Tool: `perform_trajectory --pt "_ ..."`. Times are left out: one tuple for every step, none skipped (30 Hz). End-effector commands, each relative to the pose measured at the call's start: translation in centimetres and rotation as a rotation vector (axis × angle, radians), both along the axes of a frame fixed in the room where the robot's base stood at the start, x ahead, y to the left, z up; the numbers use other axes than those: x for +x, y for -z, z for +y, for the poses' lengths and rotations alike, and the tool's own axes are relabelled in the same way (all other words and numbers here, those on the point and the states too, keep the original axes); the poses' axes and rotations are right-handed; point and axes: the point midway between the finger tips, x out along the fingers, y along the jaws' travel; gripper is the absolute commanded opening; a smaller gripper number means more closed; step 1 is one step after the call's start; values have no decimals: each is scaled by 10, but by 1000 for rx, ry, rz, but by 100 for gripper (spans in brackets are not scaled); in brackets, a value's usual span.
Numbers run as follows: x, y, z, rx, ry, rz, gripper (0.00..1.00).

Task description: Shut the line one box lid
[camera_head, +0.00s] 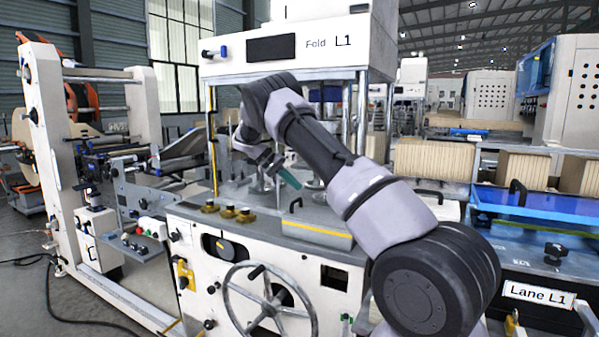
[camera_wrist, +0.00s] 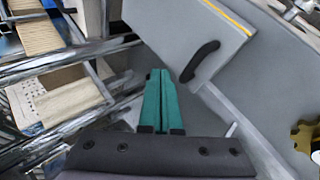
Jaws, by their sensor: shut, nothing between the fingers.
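The line one box lid looks to be the grey panel (camera_head: 318,219) with a yellow stripe along its front edge and a black bar handle (camera_head: 296,204). It sits on the deck of the machine marked Fold L1. In the wrist view the grey panel (camera_wrist: 185,30) and its curved black handle (camera_wrist: 200,61) are just beyond and right of my fingertips. My gripper (camera_head: 291,178) is above and behind the panel in the head view. Its teal fingers (camera_wrist: 160,76) are together and hold nothing. I cannot tell how far the lid is open.
The Fold L1 housing (camera_head: 290,50) and its metal posts stand behind my gripper. Brass knobs (camera_head: 228,212) are on the deck to the left. A handwheel (camera_head: 266,305) is on the front. A blue cover (camera_head: 540,203) lies right, above the Lane L1 sign.

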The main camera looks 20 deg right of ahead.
Motion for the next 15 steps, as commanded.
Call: perform_trajectory --pt "3 10 2 -23 -2 21 0" --pt "4 13 4 -34 0 32 0" --pt "5 17 4 -34 -1 34 0" --pt "6 20 5 -32 0 32 0" --pt "6 23 6 -31 0 31 0" --pt "7 26 7 -30 0 31 0" --pt "8 29 7 -30 0 31 0" --pt "8 31 8 -30 0 31 0" --pt "9 34 8 -29 0 31 0" --pt "9 36 9 -29 0 31 0" --pt "10 37 9 -29 0 31 0" --pt "10 39 9 -29 0 30 0" --pt "10 40 10 -29 0 30 0" --pt "10 41 10 -28 0 30 0" --pt "10 42 10 -27 -1 31 0"
